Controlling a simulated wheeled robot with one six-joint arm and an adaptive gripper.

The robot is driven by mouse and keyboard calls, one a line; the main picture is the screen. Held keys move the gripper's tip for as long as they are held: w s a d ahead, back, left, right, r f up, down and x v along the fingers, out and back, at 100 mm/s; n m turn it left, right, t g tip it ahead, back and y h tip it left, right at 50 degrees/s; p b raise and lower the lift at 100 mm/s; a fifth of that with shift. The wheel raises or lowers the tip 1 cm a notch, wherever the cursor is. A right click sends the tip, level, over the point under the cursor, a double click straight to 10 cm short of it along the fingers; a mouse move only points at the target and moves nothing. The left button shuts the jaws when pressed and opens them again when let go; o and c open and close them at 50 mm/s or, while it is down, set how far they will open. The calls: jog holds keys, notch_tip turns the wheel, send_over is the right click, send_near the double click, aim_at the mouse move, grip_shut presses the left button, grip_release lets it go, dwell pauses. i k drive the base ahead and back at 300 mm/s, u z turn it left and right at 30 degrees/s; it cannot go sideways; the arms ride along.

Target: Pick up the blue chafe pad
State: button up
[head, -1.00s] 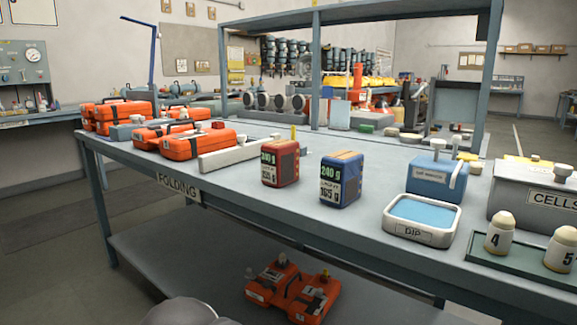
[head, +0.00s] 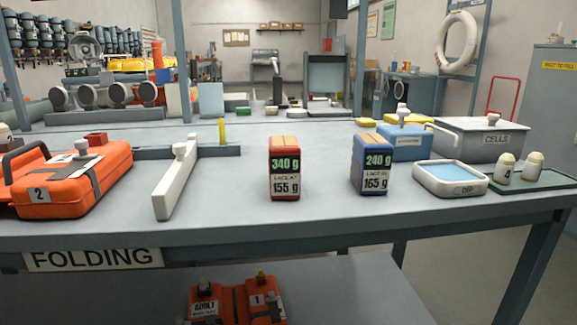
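I cannot surely make out a blue chafe pad in the head view. The blue things on the bench are an upright blue block (head: 371,165) with a tan top and weight labels, a blue box (head: 405,143) with a white knob, and a white tray (head: 450,189) marked DIP with a light blue inside. Beside the blue block, to its left, stands a similar red block (head: 284,180). My gripper is not in view, so its state does not show.
The grey bench (head: 235,205) has a FOLDING sign on its front edge. Orange cases (head: 75,180) and a white bar (head: 176,184) stand at left. A CELLS box (head: 480,140) and a green tray (head: 535,182) are at right. Bare bench top lies around the blocks.

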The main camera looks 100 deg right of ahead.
aim_at(373, 155)
jog(key=i, duration=0.9)
jog(key=z, duration=4.25)
